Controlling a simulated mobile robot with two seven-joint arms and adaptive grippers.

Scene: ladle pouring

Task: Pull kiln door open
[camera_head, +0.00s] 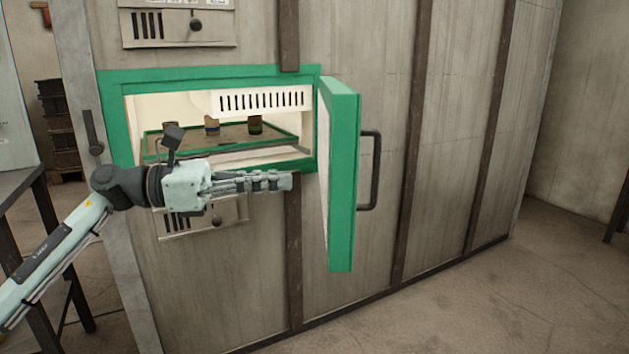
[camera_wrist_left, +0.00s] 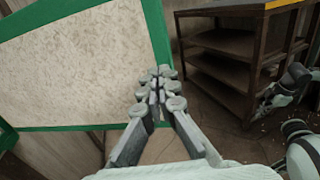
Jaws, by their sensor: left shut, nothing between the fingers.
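The kiln door (camera_head: 343,180) has a green frame and stands swung well open on the right of the kiln opening. Its dark bar handle (camera_head: 375,170) is on the outer face, turned to the right. My left gripper (camera_head: 290,181) is shut and empty, in front of the opening's lower edge, to the left of the door's inner side. In the left wrist view the shut fingers (camera_wrist_left: 160,75) are beside the pale inner panel of the door (camera_wrist_left: 85,70); I cannot tell whether they touch it. My right gripper is not in the head view.
Inside the kiln's green-framed opening (camera_head: 113,125) is a tray (camera_head: 165,152) with several small pots. A vented control panel (camera_head: 225,215) is below. A dark shelf unit (camera_wrist_left: 225,70) stands beyond the door in the left wrist view. The floor (camera_head: 470,310) at right is clear.

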